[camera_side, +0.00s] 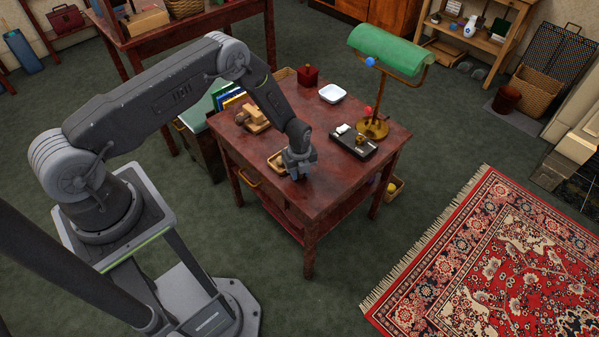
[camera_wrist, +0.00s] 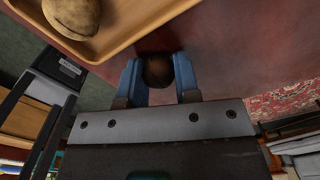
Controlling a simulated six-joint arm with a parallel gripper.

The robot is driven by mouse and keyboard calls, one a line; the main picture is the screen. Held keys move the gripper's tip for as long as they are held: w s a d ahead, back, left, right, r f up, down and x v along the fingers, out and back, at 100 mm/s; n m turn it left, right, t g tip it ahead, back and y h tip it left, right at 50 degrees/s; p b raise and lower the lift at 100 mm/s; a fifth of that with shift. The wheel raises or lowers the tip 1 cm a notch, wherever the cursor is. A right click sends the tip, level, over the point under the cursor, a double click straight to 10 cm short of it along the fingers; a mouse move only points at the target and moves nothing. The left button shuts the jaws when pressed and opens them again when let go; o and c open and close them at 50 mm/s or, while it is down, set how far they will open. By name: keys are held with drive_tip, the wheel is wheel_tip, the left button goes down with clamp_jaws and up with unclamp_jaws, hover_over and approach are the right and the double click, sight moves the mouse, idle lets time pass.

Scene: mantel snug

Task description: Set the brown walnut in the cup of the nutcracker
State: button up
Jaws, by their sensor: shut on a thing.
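My gripper (camera_side: 296,175) is low over the near part of the dark red table. In the wrist view its blue fingers (camera_wrist: 158,62) are shut on a dark, round brown walnut (camera_wrist: 158,72). I cannot tell whether the walnut touches the tabletop. A shallow wooden tray (camera_wrist: 128,36) lies beside the fingers and holds a lighter tan, nut-like thing (camera_wrist: 72,14). The tray (camera_side: 275,161) shows partly behind my gripper in the side view. A light wooden device (camera_side: 255,118) at the table's back left may be the nutcracker; its cup cannot be made out.
A green-shaded brass lamp (camera_side: 385,50) stands at the table's right. A black box with white pieces (camera_side: 353,142) lies in front of it. A white dish (camera_side: 332,93) and a dark red box (camera_side: 308,75) are at the back. The middle of the tabletop is clear.

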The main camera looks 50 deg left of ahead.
drive_tip(key=shift+r, duration=0.5)
drive_tip(key=r, duration=0.3)
drive_tip(key=shift+s+a+r, duration=0.2)
drive_tip(key=shift+a+r, duration=0.15)
drive_tip(key=shift+a, duration=0.05)
drive_tip(key=s+a+r, duration=0.1)
drive_tip(key=a+r, duration=0.1)
drive_tip(key=a, duration=0.1)
drive_tip(key=s+a+r, duration=0.4)
drive_tip(key=a, duration=0.1)
drive_tip(key=shift+s+a, duration=0.15)
drive_tip(key=shift+a, duration=0.2)
drive_tip(key=shift+r, duration=0.35)
drive_tip(key=d+r+n, duration=0.3)
drive_tip(key=r+n, duration=0.4)
drive_tip(key=n, duration=0.2)
drive_tip(key=shift+s+d, duration=0.35)
drive_tip(key=shift+d, duration=0.05)
drive_tip(key=s+d+r+n, duration=0.3)
drive_tip(key=d+r+n, duration=0.2)
drive_tip(key=n, duration=0.8)
wheel_tip(320, 180, up, 4)
drive_tip(key=shift+s+d+f, duration=0.15)
drive_tip(key=shift+s+d, duration=0.15)
drive_tip(key=shift+d, duration=0.05)
